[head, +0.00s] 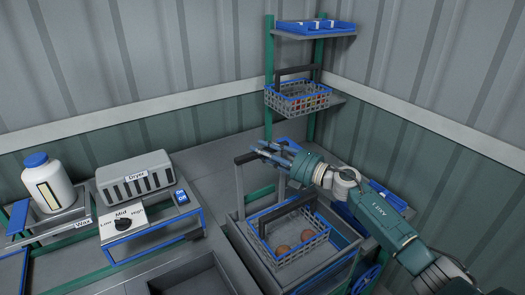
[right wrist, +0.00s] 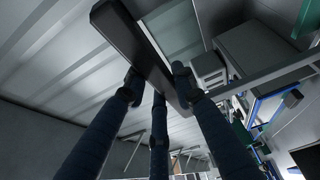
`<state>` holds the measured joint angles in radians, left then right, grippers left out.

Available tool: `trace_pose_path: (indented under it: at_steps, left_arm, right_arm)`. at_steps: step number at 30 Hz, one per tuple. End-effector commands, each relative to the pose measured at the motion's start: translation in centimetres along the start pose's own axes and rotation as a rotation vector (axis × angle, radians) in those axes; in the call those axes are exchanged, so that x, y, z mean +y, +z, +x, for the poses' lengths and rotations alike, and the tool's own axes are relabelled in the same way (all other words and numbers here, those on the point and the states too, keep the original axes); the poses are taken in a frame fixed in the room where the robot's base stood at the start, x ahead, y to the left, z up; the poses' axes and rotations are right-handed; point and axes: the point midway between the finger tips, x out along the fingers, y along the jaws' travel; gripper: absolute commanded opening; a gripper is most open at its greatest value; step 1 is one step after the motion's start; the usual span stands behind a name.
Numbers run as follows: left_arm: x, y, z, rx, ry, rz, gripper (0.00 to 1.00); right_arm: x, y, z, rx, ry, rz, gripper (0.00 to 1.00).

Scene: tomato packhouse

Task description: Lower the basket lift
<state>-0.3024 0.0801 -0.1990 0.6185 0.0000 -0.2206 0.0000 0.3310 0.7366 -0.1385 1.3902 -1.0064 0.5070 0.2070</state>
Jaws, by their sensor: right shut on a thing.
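The basket lift (head: 240,219) stands at the lower middle of the head view, a grey frame with upright posts. In it sits a wire basket (head: 327,237) with a blue rim, a dark upright handle and a few reddish tomatoes (head: 283,249). My right gripper (head: 262,150) is above and behind the basket, at the lift's grey handle bar (head: 245,158). In the right wrist view the fingers (right wrist: 160,85) close around the dark bar (right wrist: 125,38). The far end of the bar is partly hidden by the fingers. My left gripper is not in view.
A shelf rack (head: 269,60) behind holds a second basket (head: 297,98) and a blue tray (head: 314,27). At left are a dryer (head: 135,178) with a Low-Mid-High knob (head: 123,224) and a white bottle (head: 47,185). Walls close in behind and at right.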

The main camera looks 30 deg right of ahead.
Motion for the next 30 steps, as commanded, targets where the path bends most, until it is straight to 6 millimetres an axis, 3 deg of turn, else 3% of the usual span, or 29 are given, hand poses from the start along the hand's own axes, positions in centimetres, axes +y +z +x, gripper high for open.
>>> trace_pose_path:
  at_steps: [1, 15, 21, 30]
  left_arm:
    - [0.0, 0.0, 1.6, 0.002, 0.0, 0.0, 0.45]
    - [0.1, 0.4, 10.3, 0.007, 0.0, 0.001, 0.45]
    - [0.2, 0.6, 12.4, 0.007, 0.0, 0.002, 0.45]
    - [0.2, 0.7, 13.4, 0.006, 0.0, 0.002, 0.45]
  right_arm:
    - [-2.4, -0.1, -0.1, 0.0, -0.01, 0.002, 0.0]
    - [-13.4, -0.1, -0.1, 0.001, -0.013, 0.002, 0.0]
    - [-16.2, -0.2, -0.2, 0.001, -0.014, 0.002, 0.0]
    - [-17.6, -0.2, -0.2, 0.002, -0.013, 0.0, 0.0]
